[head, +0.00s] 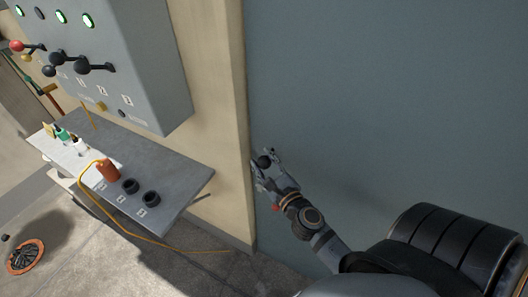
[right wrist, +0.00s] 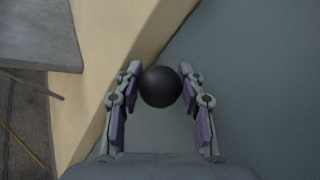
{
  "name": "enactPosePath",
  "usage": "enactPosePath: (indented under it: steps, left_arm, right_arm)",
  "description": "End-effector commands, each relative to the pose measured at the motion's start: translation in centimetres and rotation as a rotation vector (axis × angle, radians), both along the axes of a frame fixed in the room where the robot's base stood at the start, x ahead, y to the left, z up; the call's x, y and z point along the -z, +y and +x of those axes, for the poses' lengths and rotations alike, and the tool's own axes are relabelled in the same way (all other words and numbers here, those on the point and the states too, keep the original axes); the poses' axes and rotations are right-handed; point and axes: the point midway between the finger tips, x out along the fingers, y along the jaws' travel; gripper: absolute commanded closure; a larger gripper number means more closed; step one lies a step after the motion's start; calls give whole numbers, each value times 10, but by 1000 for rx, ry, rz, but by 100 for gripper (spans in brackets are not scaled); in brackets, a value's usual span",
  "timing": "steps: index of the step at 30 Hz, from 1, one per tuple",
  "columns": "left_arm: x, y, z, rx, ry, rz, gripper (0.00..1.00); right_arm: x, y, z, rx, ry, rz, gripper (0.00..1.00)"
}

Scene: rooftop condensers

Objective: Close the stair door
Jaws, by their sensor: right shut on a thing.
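The stair door (head: 400,90) is a large flat grey-blue panel filling the right of the head view. It also fills the right of the right wrist view (right wrist: 260,70). Its left edge lies against the cream wall (head: 220,120), and I cannot tell whether a gap is there. A round black knob (right wrist: 160,87) sits near that edge and also shows in the head view (head: 264,162). My right gripper (head: 268,168) is shut on the knob, with one finger on each side of it in the right wrist view (right wrist: 161,90). My left gripper is not in view.
A yellow cord (head: 150,240) trails below. An orange-rimmed basket (head: 25,257) stands on the floor.

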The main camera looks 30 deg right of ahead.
Motion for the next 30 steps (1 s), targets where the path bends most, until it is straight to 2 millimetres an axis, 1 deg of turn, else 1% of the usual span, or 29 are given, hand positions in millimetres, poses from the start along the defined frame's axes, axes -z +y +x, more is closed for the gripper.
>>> enactPosePath:
  steps: [1,5,17,18,22,30]
  left_arm:
    - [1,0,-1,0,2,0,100]
    - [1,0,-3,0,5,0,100]
    - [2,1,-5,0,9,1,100]
    - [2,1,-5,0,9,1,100]
    - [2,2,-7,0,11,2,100]
    - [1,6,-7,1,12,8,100]
  right_arm:
    - [6,2,-4,-2,11,2,100]
    - [6,6,-9,-14,12,2,100]
    - [7,8,-10,-21,13,3,100]
    - [8,8,-10,-21,12,3,55]
    - [7,8,-10,-19,13,3,38]
    - [4,8,-9,-18,7,1,37]
